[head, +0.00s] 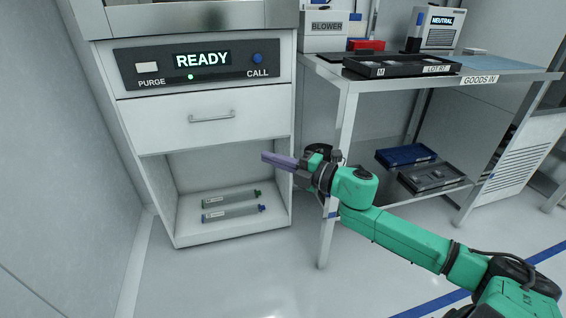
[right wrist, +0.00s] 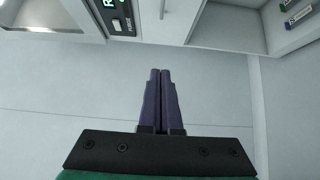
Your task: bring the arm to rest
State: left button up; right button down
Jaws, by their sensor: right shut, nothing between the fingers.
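My right arm, green with dark joints, reaches in from the lower right in the head view. Its right gripper (head: 267,157) has purple fingers pointing left, in front of the cabinet's open lower compartment. In the right wrist view the two purple fingers (right wrist: 160,73) lie together along their length, with nothing between them. The gripper appears apart from the cabinet (head: 283,190) and the bench. My left gripper is not in view.
The cabinet has a READY display (head: 202,60), a closed drawer (head: 205,118) and two tubes (head: 232,206) in its lower compartment. A metal bench (head: 345,120) labelled GOODS IN stands at right, with a black tray (head: 400,66) on top. The floor at front left is clear.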

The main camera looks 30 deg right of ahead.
jog(key=shift+p+v, duration=0.3)
jog(key=shift+v, duration=1.15)
